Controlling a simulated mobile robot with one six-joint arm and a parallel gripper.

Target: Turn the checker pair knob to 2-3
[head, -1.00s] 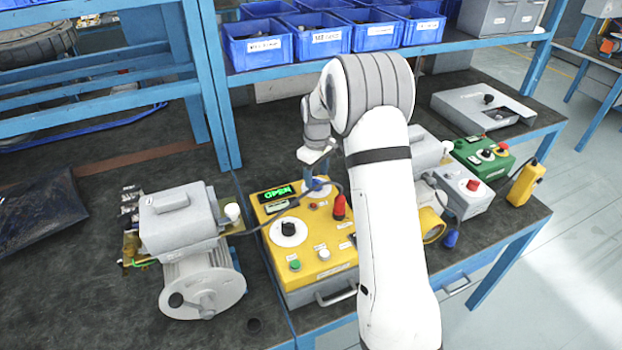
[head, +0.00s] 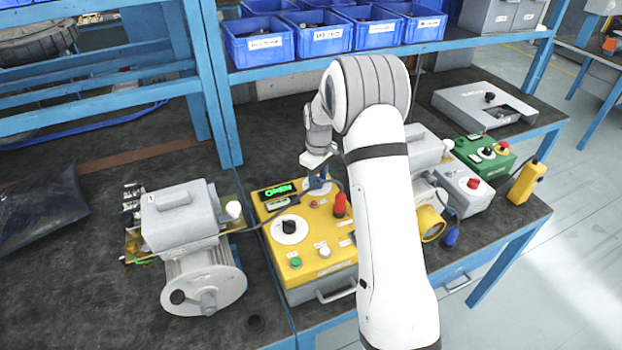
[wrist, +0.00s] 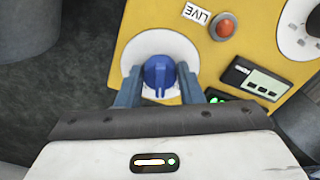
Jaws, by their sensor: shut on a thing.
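The checker is a yellow box (head: 325,262) on the bench with a black knob (head: 288,227) on a white dial and a lit green display (head: 278,190). The display text is too small to read surely. A blue knob (wrist: 158,76) on a round white dial (wrist: 150,52) sits at the checker's corner beside a LIVE label and a red lamp. My gripper (wrist: 158,88) is shut on this blue knob, one finger on each side. The knob's ridge runs roughly up and down in the wrist view. Its dial markings cannot be read. In the head view, my gripper (head: 318,184) partly hides it.
A grey motor (head: 195,245) stands left of the checker, with a cable between them. A green box (head: 484,154) and a yellow pendant (head: 526,183) lie right. Blue bins (head: 258,42) fill the shelf behind.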

